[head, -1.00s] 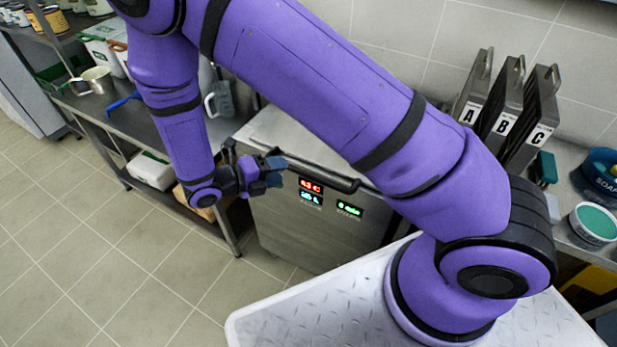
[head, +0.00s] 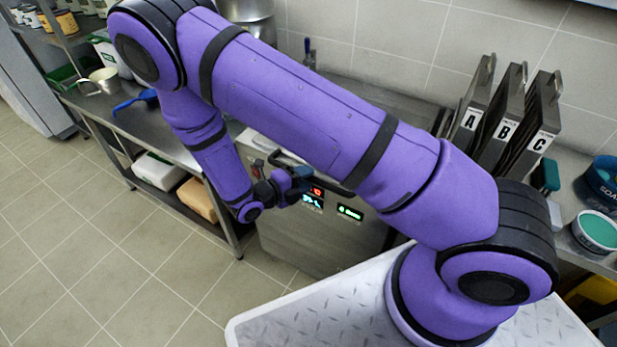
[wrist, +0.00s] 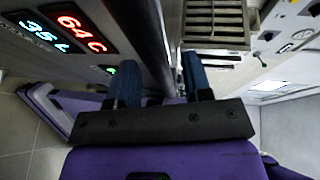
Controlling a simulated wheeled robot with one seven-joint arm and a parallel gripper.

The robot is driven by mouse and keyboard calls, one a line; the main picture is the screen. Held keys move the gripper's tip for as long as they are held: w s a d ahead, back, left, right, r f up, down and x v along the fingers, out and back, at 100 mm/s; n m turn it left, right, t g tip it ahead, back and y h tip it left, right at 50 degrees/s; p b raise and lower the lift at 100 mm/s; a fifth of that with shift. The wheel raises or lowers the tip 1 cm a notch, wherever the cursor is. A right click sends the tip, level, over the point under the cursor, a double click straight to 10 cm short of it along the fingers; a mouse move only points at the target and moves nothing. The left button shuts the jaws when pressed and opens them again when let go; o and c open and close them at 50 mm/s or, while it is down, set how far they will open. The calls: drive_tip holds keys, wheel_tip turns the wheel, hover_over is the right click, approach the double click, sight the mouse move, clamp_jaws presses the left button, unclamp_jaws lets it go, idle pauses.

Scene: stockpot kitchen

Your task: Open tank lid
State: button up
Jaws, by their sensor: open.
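The tank (head: 320,240) is a steel box with lit red, blue and green displays on its front. Its lid (head: 236,130) is mostly hidden behind my arm and looks shut, with only a left part showing. A dark handle bar (head: 285,158) runs along the lid's front edge. My gripper (head: 291,186) is open at the tank front, just below the bar and near the displays. In the wrist view, my blue fingers (wrist: 160,85) are apart, with a grey bar or edge (wrist: 150,40) running between them. I cannot tell whether they touch it. The displays (wrist: 65,32) show at left.
Dark panels marked A, B and C (head: 505,120) stand at right, beside a teal-filled tub (head: 597,232). The tiled floor (head: 130,270) at front left is clear.

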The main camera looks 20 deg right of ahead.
drive_tip(key=shift+w+d+f, duration=0.15)
drive_tip(key=shift+w+d, duration=0.05)
drive_tip(key=shift+d, duration=0.5)
drive_tip(key=shift+c, duration=0.3)
clamp_jaws()
